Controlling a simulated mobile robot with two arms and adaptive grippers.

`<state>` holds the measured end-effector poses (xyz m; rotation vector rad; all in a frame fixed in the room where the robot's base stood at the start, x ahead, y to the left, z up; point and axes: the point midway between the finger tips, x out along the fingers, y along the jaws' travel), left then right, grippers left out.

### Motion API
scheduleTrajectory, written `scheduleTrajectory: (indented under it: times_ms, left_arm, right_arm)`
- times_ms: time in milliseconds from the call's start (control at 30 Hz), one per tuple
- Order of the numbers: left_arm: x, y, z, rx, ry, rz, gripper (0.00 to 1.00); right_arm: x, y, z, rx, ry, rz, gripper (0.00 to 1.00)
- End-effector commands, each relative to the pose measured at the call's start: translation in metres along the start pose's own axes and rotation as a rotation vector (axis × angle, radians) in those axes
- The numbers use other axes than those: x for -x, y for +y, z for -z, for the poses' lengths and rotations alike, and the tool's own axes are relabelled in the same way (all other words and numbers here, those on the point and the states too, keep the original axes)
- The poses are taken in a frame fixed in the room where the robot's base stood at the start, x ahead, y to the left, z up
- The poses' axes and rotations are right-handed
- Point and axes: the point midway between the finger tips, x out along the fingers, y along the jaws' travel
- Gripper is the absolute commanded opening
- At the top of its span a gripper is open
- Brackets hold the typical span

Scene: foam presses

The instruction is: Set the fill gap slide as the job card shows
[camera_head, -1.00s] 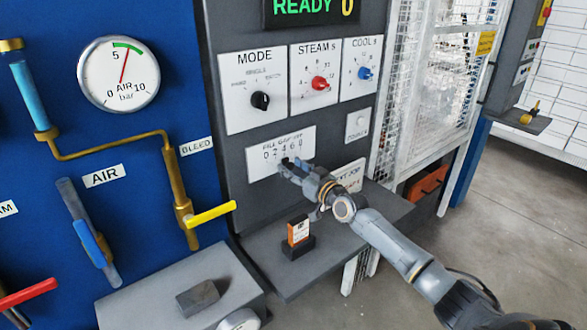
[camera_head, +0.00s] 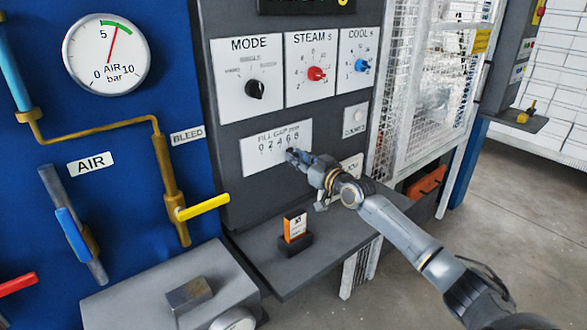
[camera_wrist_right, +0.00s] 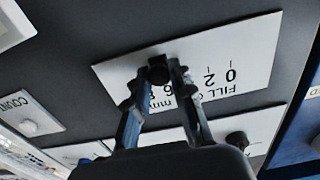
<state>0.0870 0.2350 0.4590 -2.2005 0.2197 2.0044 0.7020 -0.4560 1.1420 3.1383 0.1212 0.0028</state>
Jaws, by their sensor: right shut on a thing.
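The fill gap plate (camera_head: 255,163) is white, with a scale marked 0, 2, 4, 6, 8, on the dark panel. It shows upside down in the right wrist view (camera_wrist_right: 262,52). My right gripper (camera_head: 291,154) is at its lower right part and is shut on the black slide knob (camera_wrist_right: 158,70). The knob is by the 6 and 8 end; its exact reading is hidden by the fingers. An orange-and-white card (camera_head: 295,225), perhaps the job card, stands in a black holder on the shelf; its print is too small to read. My left gripper is not in view.
Above are the mode (camera_head: 256,88), steam (camera_head: 316,74) and cool (camera_head: 362,66) dials. A counter button (camera_head: 356,115) is right of the scale. The grey shelf (camera_head: 272,272) juts out below. A white mesh guard (camera_head: 403,90) stands to the right.

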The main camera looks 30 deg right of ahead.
Motion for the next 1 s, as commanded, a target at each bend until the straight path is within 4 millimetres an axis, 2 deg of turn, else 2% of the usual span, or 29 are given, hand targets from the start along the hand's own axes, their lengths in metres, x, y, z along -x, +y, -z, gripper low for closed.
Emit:
scheduleTrajectory:
  times_ms: [300,333,433,767,1000]
  left_arm:
    - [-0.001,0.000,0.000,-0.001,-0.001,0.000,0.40]
    - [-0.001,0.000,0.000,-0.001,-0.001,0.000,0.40]
    - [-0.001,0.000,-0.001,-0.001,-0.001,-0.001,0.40]
    - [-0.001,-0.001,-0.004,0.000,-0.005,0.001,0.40]
    - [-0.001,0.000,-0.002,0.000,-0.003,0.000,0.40]
  right_arm:
    - [0.000,0.001,0.000,-0.002,-0.002,0.001,0.00]
    - [0.000,0.001,0.000,-0.002,-0.002,0.001,0.24]
    - [0.000,0.001,0.000,-0.002,-0.003,0.001,0.45]
    - [0.001,0.001,-0.001,-0.002,-0.003,0.001,0.45]
    - [0.020,0.000,-0.002,-0.001,-0.005,0.002,0.45]
